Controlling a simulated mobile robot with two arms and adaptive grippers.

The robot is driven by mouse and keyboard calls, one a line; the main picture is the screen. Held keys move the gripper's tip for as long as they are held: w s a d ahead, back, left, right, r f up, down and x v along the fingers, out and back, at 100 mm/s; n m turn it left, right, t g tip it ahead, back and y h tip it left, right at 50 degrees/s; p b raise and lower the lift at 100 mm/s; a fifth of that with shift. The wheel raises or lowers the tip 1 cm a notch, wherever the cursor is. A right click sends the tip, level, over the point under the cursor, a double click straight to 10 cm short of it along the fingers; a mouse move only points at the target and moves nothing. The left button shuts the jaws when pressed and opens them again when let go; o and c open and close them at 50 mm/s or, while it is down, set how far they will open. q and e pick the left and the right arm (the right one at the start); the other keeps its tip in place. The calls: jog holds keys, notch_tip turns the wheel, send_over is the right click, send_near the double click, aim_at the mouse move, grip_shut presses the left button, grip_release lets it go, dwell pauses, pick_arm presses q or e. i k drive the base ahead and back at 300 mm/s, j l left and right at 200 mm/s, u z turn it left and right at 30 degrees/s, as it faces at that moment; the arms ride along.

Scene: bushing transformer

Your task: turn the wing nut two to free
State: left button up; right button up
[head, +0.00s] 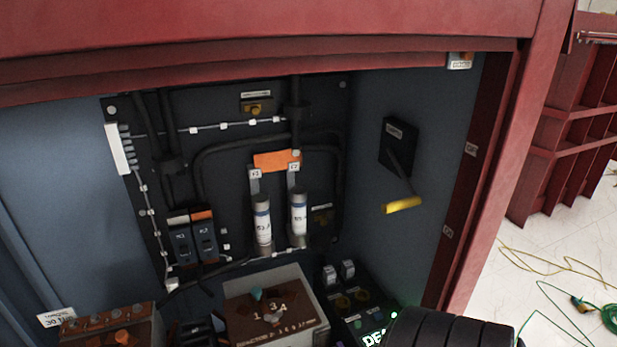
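A grey box with a brown top plate (240,322) stands at the bottom middle of the head view, with white digits and small lettering on the plate. A teal knob-like piece (257,294) sits near its back edge. A small grey piece (273,318), perhaps a wing nut, sits near the middle. The digits look like 1, 3 and 4. I cannot tell which piece is wing nut two. Neither of my grippers is in view.
A red cabinet frame (300,30) surrounds the opening. The back panel carries two white cylinders (262,222) and dark switches (193,240). A yellow-handled lever (402,205) juts from the right wall. A brown-topped box (110,332) stands lower left. A black ribbed shape (450,330) fills the lower right.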

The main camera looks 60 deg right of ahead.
aim_at(273, 319)
jog(key=z, duration=1.45)
